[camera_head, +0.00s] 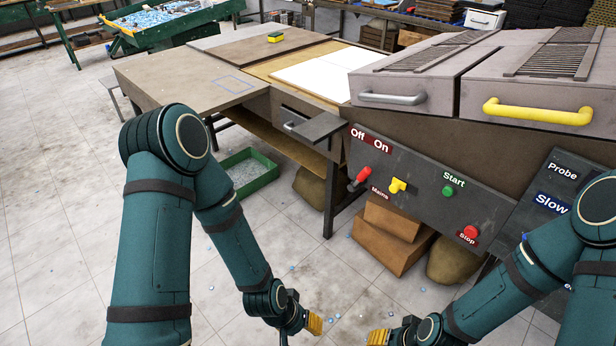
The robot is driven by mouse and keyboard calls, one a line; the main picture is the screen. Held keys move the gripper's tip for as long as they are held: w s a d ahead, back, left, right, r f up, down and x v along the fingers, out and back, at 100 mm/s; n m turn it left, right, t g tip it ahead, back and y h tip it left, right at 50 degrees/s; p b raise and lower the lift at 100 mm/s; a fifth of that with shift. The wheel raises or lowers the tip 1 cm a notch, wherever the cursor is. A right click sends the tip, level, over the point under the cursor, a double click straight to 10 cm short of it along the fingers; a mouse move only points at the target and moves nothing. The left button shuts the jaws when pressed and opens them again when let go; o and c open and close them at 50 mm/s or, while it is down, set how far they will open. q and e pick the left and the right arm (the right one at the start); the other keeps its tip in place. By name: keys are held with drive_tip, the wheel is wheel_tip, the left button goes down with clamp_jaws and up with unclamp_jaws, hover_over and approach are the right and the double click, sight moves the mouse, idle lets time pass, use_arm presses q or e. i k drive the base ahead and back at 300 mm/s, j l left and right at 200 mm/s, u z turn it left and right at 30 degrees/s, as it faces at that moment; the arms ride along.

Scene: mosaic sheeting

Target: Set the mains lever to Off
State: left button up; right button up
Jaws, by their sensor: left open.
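The mains lever (362,176) has a red handle and sits at the left end of the dark control panel (423,191). Its handle slants up and to the right. "Off" and "On" labels stand above it, Off on the left and On on the right, with "Mains" below. My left gripper (314,324) is open, low in front of the panel, well below and apart from the lever. My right gripper (378,337) is at the bottom edge, also apart from the panel; only a yellow finger pad shows, and its opening is unclear.
The panel also carries a yellow knob (398,186), a green Start button (448,191) and a red Stop button (470,232). Cardboard boxes (385,245) stand below. The floor at left is mostly clear.

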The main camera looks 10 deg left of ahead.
sight(367, 171)
drive_tip(key=i+j+u, duration=0.65)
drive_tip(key=i, duration=0.25)
